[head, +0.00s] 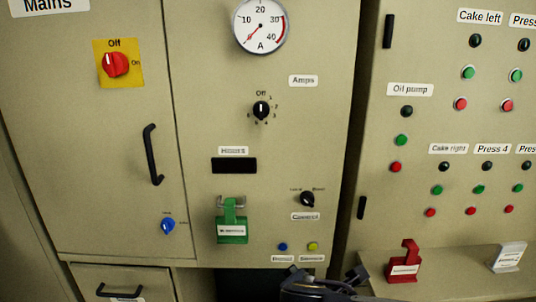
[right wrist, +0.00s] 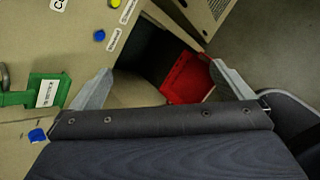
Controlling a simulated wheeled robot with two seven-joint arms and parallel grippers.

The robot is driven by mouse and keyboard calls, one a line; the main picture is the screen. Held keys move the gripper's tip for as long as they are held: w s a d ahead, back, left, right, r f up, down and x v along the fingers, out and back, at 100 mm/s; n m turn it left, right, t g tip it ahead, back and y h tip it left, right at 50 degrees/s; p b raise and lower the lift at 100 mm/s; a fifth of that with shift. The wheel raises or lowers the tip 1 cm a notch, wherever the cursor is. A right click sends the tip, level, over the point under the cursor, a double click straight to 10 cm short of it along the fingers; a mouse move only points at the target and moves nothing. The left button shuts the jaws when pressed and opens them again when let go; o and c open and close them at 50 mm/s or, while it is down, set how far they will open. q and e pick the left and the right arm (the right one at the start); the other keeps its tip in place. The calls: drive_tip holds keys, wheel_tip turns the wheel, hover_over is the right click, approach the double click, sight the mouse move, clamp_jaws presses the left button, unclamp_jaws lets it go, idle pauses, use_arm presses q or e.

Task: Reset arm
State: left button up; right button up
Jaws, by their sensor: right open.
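My right gripper (head: 325,280) is low in the head view, in front of the bottom edge of the middle cabinet. In the right wrist view its fingers (right wrist: 162,88) are spread wide, with nothing between them. My left gripper is out of view. A green padlock-like tag (head: 232,224) hangs at a metal hasp on the middle panel, up and left of my right gripper. It also shows at the left of the right wrist view (right wrist: 47,90), beside the finger there and apart from it.
A red tag (head: 405,264) and a white tag (head: 508,257) stand on the ledge (head: 455,271) at right. The red mains switch (head: 115,64) and black door handle (head: 153,155) are at left. A dark opening (right wrist: 150,50) and a red object (right wrist: 186,78) lie beyond my right fingers.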

drive_tip(key=s+d+f+m+g+y, duration=0.1)
drive_tip(key=s+d+f+m+g, duration=0.15)
drive_tip(key=s+d+m, duration=0.5)
drive_tip(key=s+d+m+y+p, duration=0.1)
drive_tip(key=s+m, duration=0.3)
drive_tip(key=m, duration=0.5)
drive_tip(key=s+d+m+y, duration=0.3)
drive_tip(key=s+m+y, duration=0.1)
drive_tip(key=m, duration=0.5)
drive_tip(key=shift+s+d+r+m+y+p, duration=0.2)
drive_tip(key=shift+s+m+y+p, duration=0.1)
drive_tip(key=shift+s+m+p, duration=0.1)
